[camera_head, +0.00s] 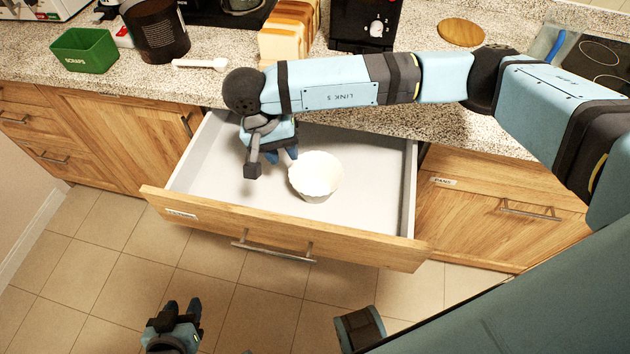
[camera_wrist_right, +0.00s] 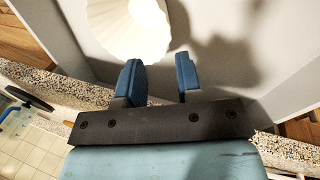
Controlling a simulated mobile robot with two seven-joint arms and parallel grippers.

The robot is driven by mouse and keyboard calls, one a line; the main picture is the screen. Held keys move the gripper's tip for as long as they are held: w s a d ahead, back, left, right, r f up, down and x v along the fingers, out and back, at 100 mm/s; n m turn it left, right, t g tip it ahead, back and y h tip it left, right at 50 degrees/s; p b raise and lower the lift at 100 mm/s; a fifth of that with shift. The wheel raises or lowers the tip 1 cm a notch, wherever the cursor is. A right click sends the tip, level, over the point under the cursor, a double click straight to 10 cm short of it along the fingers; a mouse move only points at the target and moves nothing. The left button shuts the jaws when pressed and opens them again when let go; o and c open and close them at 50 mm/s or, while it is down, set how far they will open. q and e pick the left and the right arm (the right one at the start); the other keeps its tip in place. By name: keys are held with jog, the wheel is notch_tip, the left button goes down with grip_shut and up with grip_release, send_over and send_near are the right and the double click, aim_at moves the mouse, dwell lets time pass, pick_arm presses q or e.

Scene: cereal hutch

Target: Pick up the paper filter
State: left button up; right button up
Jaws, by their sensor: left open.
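The white fluted paper filter (camera_head: 316,178) stands in the open drawer, right of the drawer's middle. It also shows at the top left of the right wrist view (camera_wrist_right: 128,28). My right gripper (camera_head: 284,156) is inside the drawer area, just up and left of the filter. In the right wrist view its two blue fingers (camera_wrist_right: 161,76) are apart with nothing between them. The filter lies beyond and left of them; whether a finger touches it I cannot tell. My left gripper (camera_head: 183,307) is open and empty, low over the tiled floor in front of the drawer.
The open drawer (camera_head: 340,244) has a wooden front and grey walls; the rest of its floor looks bare. On the speckled counter (camera_head: 130,82) stand a green scraps bin (camera_head: 85,50), a dark canister (camera_head: 160,30), a white scoop (camera_head: 201,64) and sliced bread (camera_head: 288,30).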

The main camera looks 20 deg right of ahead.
jog(key=x, duration=0.7)
jog(key=shift+a+f, duration=0.2)
jog(key=shift+f, duration=0.3)
grip_shut()
